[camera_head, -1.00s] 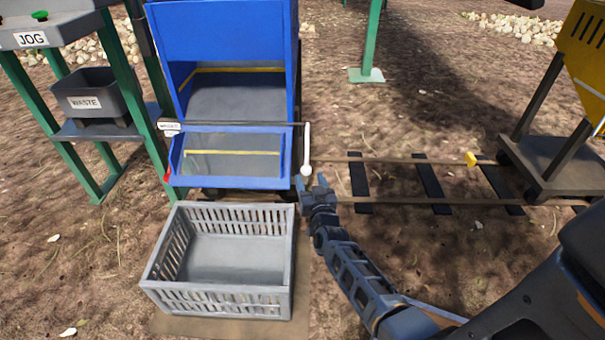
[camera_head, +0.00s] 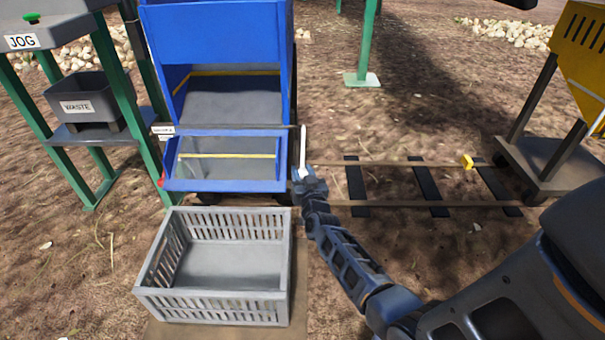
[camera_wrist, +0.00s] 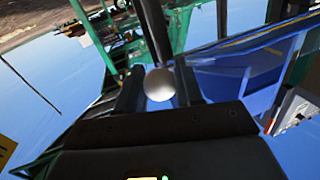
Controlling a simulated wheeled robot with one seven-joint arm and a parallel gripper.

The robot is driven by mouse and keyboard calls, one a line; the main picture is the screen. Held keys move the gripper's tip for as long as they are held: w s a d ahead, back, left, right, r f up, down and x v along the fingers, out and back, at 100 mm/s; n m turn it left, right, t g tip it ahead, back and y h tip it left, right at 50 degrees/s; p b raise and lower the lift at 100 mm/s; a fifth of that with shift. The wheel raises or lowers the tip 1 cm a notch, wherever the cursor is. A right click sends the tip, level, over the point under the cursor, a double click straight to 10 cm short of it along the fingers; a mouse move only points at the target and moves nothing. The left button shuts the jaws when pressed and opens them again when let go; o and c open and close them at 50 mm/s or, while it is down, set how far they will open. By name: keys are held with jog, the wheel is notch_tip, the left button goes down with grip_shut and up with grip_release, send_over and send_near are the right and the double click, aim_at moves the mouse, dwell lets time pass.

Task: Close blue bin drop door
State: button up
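The blue bin (camera_head: 220,35) stands left of centre in the head view. Its drop door (camera_head: 228,185) hangs tilted out at the front, below a dark opening. A white lever (camera_head: 303,142) stands nearly upright at the door's right side. My gripper (camera_head: 302,176) is at the lever's lower end. In the wrist view, a white ball knob (camera_wrist: 159,84) sits between the two dark fingers of my gripper (camera_wrist: 159,92) and fills the gap. Whether both fingers press on it cannot be told.
A grey slatted crate (camera_head: 213,307) stands on the ground below the door. A waste tub (camera_head: 85,100) sits on a green-legged stand at left. Rails (camera_head: 400,204) run right toward a yellow-topped cart (camera_head: 560,165). A green post (camera_head: 364,55) stands behind.

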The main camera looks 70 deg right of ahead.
grip_shut()
jog(key=shift+r+p, duration=0.15)
jog(key=shift+p, duration=0.15)
